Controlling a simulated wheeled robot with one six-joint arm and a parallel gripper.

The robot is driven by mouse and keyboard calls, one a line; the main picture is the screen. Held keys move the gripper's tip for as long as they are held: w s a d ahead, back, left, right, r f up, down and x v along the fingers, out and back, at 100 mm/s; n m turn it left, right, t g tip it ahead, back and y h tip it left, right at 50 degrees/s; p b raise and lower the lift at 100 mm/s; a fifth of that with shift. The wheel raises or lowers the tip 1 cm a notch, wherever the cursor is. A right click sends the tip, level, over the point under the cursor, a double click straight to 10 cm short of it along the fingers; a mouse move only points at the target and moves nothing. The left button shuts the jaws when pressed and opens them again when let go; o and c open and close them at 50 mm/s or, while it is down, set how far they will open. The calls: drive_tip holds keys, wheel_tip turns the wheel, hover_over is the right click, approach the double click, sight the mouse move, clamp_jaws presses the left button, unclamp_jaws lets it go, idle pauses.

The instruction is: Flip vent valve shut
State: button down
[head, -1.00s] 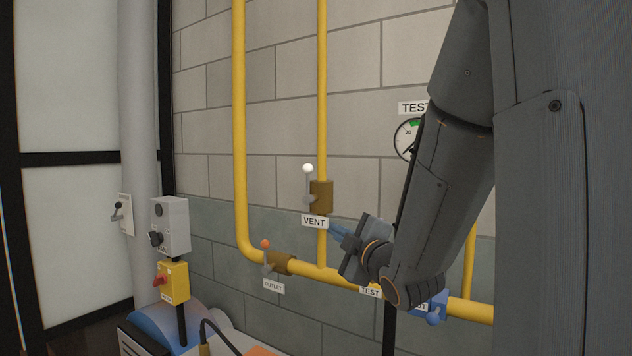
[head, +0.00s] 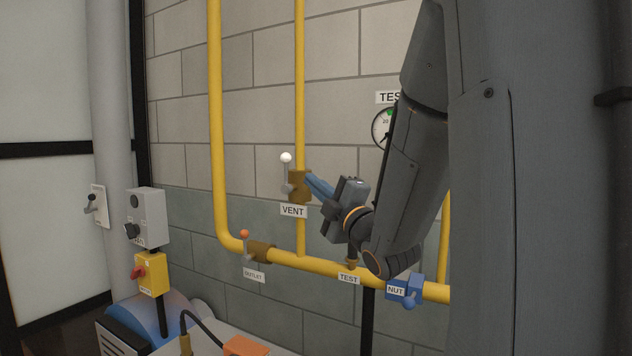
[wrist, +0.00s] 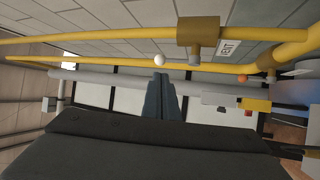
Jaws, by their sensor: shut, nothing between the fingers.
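The vent valve has a brass body (head: 300,187) on a thin vertical yellow pipe. Its grey lever (head: 287,176) stands upright and ends in a white knob (head: 286,158). The VENT label (head: 293,211) is just below. My gripper (head: 309,179) is shut and empty, its blue fingers pointing up and left at the right edge of the valve body; I cannot tell whether they touch it. In the wrist view the shut fingertips (wrist: 160,77) point towards the white knob (wrist: 160,60), with a small gap in the picture. The brass body (wrist: 198,31) is to the right there.
An orange-knobbed outlet valve (head: 259,250) sits lower left on the thick yellow pipe (head: 216,120). A blue valve marked NUT (head: 414,288) is at lower right. A gauge (head: 384,128) is partly behind my arm. A grey switch box (head: 147,215) stands at left.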

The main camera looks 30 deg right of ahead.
sight(287, 160)
drive_tip(key=p+x, duration=0.3)
drive_tip(key=x, duration=0.7)
drive_tip(key=shift+w+r+p, duration=0.1)
drive_tip(key=shift+w+p, duration=0.15)
drive_tip(key=shift+p, duration=0.1)
drive_tip(key=shift+a, duration=0.1)
